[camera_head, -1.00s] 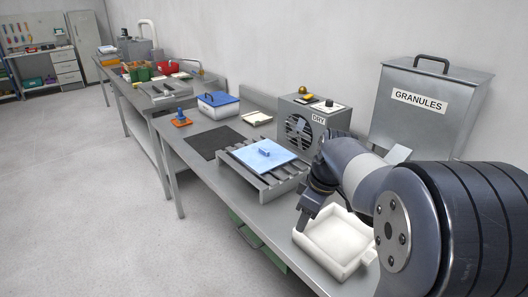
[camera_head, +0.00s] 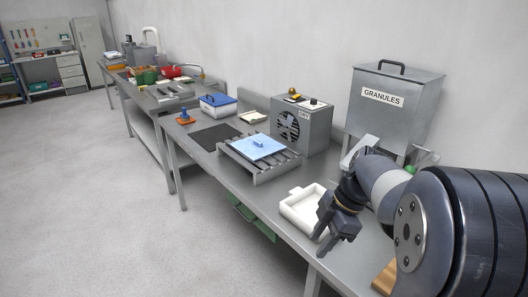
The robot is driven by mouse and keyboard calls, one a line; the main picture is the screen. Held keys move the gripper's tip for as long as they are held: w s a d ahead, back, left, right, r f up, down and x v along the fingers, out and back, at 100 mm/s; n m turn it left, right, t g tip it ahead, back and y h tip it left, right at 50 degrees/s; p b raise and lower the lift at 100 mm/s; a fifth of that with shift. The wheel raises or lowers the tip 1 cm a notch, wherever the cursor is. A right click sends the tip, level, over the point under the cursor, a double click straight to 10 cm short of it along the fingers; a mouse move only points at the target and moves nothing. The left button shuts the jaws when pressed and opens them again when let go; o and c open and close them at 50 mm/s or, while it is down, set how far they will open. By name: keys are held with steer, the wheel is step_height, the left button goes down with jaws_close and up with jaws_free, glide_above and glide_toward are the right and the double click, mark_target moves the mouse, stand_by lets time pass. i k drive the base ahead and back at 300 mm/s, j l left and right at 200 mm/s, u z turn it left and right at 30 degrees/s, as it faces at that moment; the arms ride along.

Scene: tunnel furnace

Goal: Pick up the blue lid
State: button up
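A light blue flat lid (camera_head: 257,147) with a small raised handle lies on a grey slatted rack (camera_head: 262,177) on the bench. A box with a darker blue top (camera_head: 217,99) and white body stands farther back on the same bench. My gripper (camera_head: 324,243) is at the lower right, over the near part of the bench and beside the white tray (camera_head: 290,210). It is well apart from both blue things. I see no object in it, but its finger gap is too small and dark to judge.
A grey fan unit (camera_head: 318,130) stands behind the rack, with a granules bin (camera_head: 396,105) to its right. A dark mat (camera_head: 213,138) and a blue-and-orange item (camera_head: 184,117) lie left of the rack. Open floor (camera_head: 90,200) stretches along the bench's left side.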

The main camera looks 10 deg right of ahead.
mark_target(256, 147)
steer(key=z, duration=1.5)
steer(key=i+j+z, duration=0.15)
steer(key=j, duration=0.5)
steer(key=i+j+z, duration=0.15)
steer(key=j, duration=0.5)
steer(key=j+z, duration=0.15)
steer(key=j, duration=0.5)
steer(key=i+j, duration=0.1)
steer(key=j, duration=1.35)
steer(key=i+j, duration=0.15)
steer(key=j, duration=1.3)
steer(key=i, duration=0.05)
